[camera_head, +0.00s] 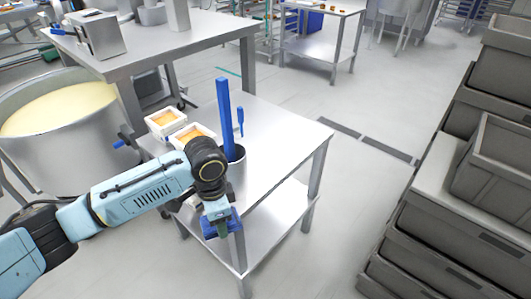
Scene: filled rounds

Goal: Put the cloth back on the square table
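The square table (285,127) is a small steel table with a lower shelf (270,225), in the middle of the head view. My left arm reaches in from the left, and my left gripper (222,226) points down at the table's near edge, beside its top. It appears shut on a dark blue bunched piece, seemingly the cloth (211,228). The fingers are small and partly hidden, and I cannot tell whether the cloth touches the table. My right gripper is not in view.
On the square table stand two white tubs (165,122) with orange contents and a metal container (237,170) holding a tall blue paddle (223,110). A large vat (60,145) stands left. Stacked grey crates (440,235) stand right. Floor between is clear.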

